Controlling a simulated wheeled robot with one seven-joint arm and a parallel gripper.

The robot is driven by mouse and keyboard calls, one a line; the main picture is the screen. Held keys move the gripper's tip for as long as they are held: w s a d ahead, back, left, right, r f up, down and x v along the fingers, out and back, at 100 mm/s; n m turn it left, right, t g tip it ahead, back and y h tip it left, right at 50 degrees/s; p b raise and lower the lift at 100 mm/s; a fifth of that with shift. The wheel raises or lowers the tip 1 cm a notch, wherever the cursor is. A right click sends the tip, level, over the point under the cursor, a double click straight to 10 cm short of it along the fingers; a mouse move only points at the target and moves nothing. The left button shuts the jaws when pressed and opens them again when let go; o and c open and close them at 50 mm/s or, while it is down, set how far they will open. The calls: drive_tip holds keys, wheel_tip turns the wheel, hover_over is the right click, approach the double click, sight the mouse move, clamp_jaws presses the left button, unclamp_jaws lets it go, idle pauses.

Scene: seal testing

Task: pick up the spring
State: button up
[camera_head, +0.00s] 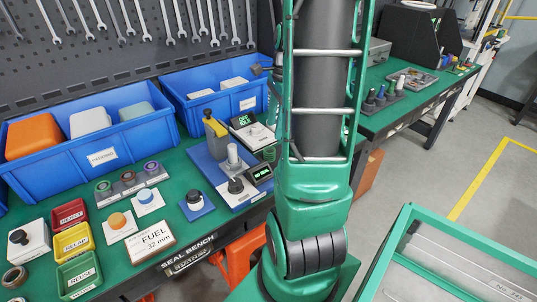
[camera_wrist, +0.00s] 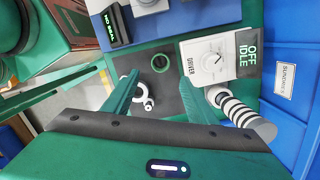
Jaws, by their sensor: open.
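My gripper (camera_wrist: 159,77) is open in the wrist view, its two green fingers apart over a dark mat (camera_wrist: 172,100). A small pale piece with a ring-like end (camera_wrist: 147,100) shows beside the left finger. I see nothing held between the fingers. In the head view my arm hides the gripper and this spot.
A driver box (camera_wrist: 209,60) with an OFF IDLE display stands beside the right finger. A blue bin (camera_wrist: 288,50) borders the right. A blue-based test station (camera_head: 212,172) stands left of my arm.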

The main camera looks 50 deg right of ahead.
hover_over(270, 150)
drive_tip(key=s, duration=0.2)
drive_tip(key=f, duration=0.5)
drive_tip(key=shift+w+a+f, duration=0.25)
drive_tip(key=shift+f, duration=0.05)
drive_tip(key=shift+w+a+f, duration=0.1)
drive_tip(key=shift+a+f, duration=0.1)
drive_tip(key=shift+f, duration=0.65)
drive_tip(key=shift+w+a+f, duration=0.1)
drive_tip(key=shift+a+f, duration=0.05)
drive_tip(key=shift+f, duration=0.7)
drive_tip(key=shift+w+a+f, duration=0.1)
drive_tip(key=shift+a+f, duration=0.1)
drive_tip(key=shift+f, duration=0.65)
drive_tip(key=shift+c, duration=0.7)
drive_tip(key=c, duration=1)
